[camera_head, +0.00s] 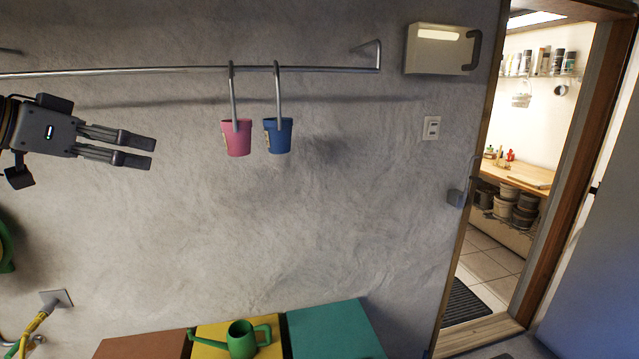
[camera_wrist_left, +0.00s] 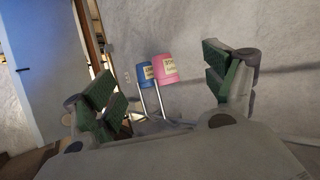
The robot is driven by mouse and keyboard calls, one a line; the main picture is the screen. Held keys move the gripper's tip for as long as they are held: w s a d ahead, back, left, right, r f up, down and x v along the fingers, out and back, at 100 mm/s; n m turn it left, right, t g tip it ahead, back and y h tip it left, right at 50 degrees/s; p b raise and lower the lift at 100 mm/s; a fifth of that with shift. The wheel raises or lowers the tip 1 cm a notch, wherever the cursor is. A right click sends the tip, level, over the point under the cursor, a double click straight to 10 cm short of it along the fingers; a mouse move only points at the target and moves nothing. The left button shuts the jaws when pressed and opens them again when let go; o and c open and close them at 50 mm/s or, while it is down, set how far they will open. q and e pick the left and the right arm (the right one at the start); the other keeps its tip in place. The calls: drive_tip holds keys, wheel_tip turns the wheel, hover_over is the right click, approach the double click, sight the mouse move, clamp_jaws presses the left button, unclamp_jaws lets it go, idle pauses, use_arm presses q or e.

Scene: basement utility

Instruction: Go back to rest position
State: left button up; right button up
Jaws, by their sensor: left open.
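My left gripper (camera_head: 153,151) comes in from the left in the head view, in front of the wall and just below the metal rail (camera_head: 310,69). Its fingers point right and are apart, with nothing between them. A pink bucket (camera_head: 237,138) and a blue bucket (camera_head: 278,136) hang from the rail by long hooks, to the right of the fingertips and clear of them. In the left wrist view the pink bucket (camera_wrist_left: 165,68) and the blue bucket (camera_wrist_left: 145,75) show beyond the open fingers. My right gripper is not in view.
Below stand a brown box (camera_head: 145,347), a yellow box (camera_head: 208,338) and a teal box (camera_head: 330,330). A green watering can (camera_head: 242,340) is on the yellow one. A yellow hose (camera_head: 35,322) is at lower left. An open doorway (camera_head: 510,200) is at right. The wall between is clear.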

use_arm(q)
drive_tip(key=w+d+f+n+g+y, duration=0.1)
drive_tip(key=d+f, duration=0.1)
drive_tip(key=f, duration=0.9)
drive_tip(key=w+d+f+g+y, duration=0.1)
drive_tip(key=w+d+f, duration=0.1)
drive_tip(key=f, duration=0.9)
drive_tip(key=w+d+f+n+g+y, duration=0.1)
drive_tip(key=d+f, duration=0.1)
drive_tip(key=f, duration=0.9)
drive_tip(key=s+d+f+n+g+y, duration=0.1)
drive_tip(key=s+d+f+g+y, duration=0.1)
drive_tip(key=s+f, duration=1)
drive_tip(key=s+d+f+n+g+y, duration=0.1)
drive_tip(key=s+d+f+g, duration=0.15)
drive_tip(key=s+f, duration=0.95)
wheel_tip(320, 180, down, 36)
drive_tip(key=s+g, duration=0.1)
drive_tip(key=g, duration=0.1)
drive_tip(key=s+a+f, duration=0.2)
drive_tip(key=s+f, duration=0.7)
drive_tip(key=s, duration=0.2)
drive_tip(key=s+a+f, duration=0.2)
drive_tip(key=s+f, duration=0.7)
drive_tip(key=s, duration=0.1)
drive_tip(key=shift+s+a+f+m+g, duration=0.3)
drive_tip(key=shift+s+a+f+g, duration=0.05)
drive_tip(key=shift+s+a+f, duration=0.05)
